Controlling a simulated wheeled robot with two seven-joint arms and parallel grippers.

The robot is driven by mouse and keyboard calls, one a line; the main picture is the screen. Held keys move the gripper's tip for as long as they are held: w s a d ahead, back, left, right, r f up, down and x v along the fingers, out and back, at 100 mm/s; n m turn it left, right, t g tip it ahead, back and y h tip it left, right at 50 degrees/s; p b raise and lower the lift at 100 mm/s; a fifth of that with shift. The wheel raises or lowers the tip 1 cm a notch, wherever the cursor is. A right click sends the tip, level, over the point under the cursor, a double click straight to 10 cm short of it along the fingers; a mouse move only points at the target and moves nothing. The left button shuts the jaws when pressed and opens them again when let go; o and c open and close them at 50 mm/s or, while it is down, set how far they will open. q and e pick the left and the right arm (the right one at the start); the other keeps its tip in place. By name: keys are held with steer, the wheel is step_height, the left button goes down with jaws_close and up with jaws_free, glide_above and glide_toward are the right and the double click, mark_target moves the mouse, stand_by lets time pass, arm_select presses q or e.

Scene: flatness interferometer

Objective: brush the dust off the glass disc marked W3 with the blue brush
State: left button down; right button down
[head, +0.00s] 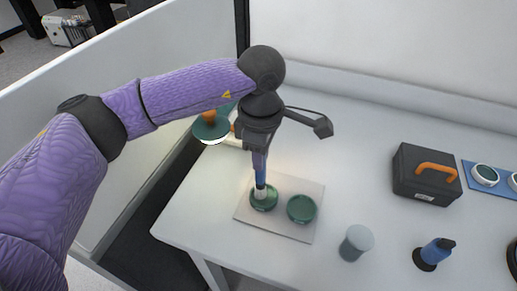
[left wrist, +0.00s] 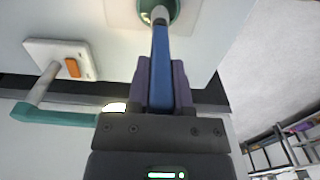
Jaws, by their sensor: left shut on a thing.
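My left gripper (head: 260,158) points down and is shut on the blue brush (head: 260,178). In the left wrist view the brush's blue handle (left wrist: 161,68) lies between the two fingers. The brush is nearly upright, and its pale tip end is over the left green glass disc (head: 269,204), seeming to touch it. A second green glass disc (head: 301,208) lies just right of it on the same pale mat (head: 283,231). I cannot read a W3 mark on either disc, nor make out dust. The disc under the brush also shows in the left wrist view (left wrist: 173,9). My right gripper is out of view.
A green lamp head (head: 212,127) with a lit rim stands at the table's left edge. A frosted cylinder (head: 356,243), a blue bottle (head: 437,251) and a dark case (head: 417,182) with an orange handle stand to the right. A blue tray (head: 468,173) holds white-rimmed discs.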

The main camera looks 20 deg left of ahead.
arm_select(q)
steer(key=shift+s+d, duration=0.65)
steer(key=shift+d, duration=0.15)
steer(key=shift+r, duration=0.1)
steer(key=shift+r+p, duration=0.4)
steer(key=shift+r, duration=0.15)
step_height(320, 180, up, 6)
steer(key=p, duration=0.4)
stand_by(0.4)
